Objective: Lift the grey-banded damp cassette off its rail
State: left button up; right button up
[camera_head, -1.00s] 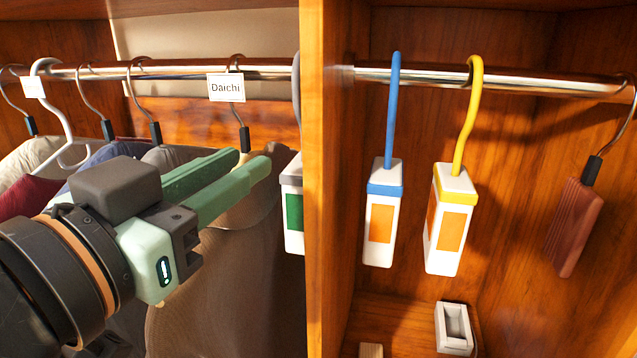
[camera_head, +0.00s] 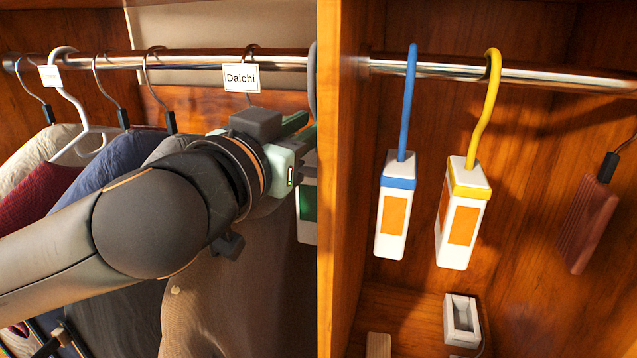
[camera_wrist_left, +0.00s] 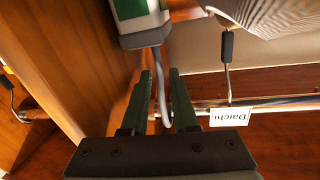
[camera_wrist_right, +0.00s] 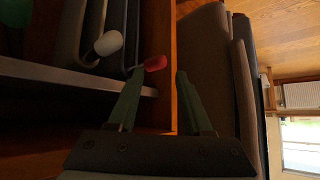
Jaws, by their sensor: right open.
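The grey-banded cassette (camera_head: 307,212), white with a green panel, hangs on the rail (camera_head: 200,62) just left of the upright divider, which hides part of it. Its grey hook (camera_head: 312,85) goes up to the rail. My left gripper (camera_head: 303,128) is at the hook, its fingers partly hidden by my arm. In the left wrist view the cassette (camera_wrist_left: 140,22) is at the top, and its hook (camera_wrist_left: 164,100) passes between my left fingers (camera_wrist_left: 161,75), which stand apart around it. My right gripper (camera_wrist_right: 160,75) is open and empty in the right wrist view.
Right of the divider (camera_head: 340,180) hang a blue-banded cassette (camera_head: 393,215), a yellow-banded cassette (camera_head: 461,215) and a reddish wooden block (camera_head: 587,222). A white holder (camera_head: 461,320) stands below. Clothes on hangers and a "Daichi" tag (camera_head: 241,78) crowd the left bay.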

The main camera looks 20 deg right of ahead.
pick_arm(q)
jog(key=shift+w+d, duration=0.25)
grip_shut()
dwell(1.4)
